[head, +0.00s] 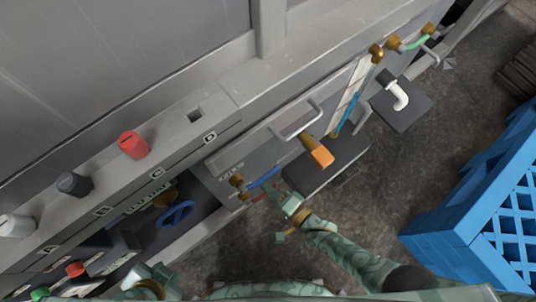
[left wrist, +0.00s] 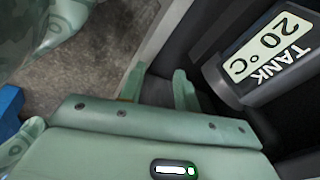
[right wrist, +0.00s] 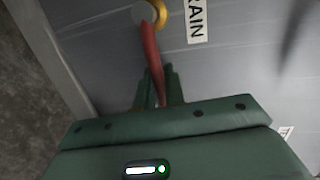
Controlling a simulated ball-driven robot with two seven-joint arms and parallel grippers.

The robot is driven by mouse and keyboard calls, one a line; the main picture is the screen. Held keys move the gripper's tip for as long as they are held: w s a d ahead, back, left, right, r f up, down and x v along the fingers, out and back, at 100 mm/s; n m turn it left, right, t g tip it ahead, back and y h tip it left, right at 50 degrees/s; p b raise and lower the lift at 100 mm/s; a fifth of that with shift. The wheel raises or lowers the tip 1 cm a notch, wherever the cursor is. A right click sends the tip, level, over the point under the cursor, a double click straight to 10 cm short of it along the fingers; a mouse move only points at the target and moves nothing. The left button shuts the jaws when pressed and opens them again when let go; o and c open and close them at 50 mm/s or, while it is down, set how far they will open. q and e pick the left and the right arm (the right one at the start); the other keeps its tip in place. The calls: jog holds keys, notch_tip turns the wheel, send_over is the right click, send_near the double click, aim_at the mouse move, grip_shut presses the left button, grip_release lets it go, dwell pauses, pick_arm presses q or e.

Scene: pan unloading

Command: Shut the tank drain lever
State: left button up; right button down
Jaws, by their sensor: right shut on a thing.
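The drain lever is red and shows in the right wrist view (right wrist: 152,55), running from a round brass-ringed valve hub beside a label reading "RAIN". My right gripper (right wrist: 160,88) is shut on the lower end of this lever. In the head view, my right gripper (head: 270,194) is at the tank's front panel, and only a small piece of the red lever (head: 258,197) shows beside it. My left gripper (left wrist: 158,88) has its fingers apart with nothing between them. In the head view the left arm is low, at the bottom edge.
A blue lever (head: 264,178) on a brass valve lies just above the red one. A blue crate (head: 470,215) stands on the floor at right. A "TANK 20 °C" display (left wrist: 270,50) is near my left gripper.

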pick_arm(q)
jog(key=shift+w+d+r+t, duration=0.25)
jog(key=shift+w+d+t, duration=0.1)
jog(key=shift+w, duration=0.2)
pick_arm(e)
jog(key=shift+s+f+m, duration=0.1)
jog(key=shift+f+m, duration=0.2)
jog(key=c, duration=1.5)
grip_release()
pick_arm(q)
jog(key=shift+s, duration=0.1)
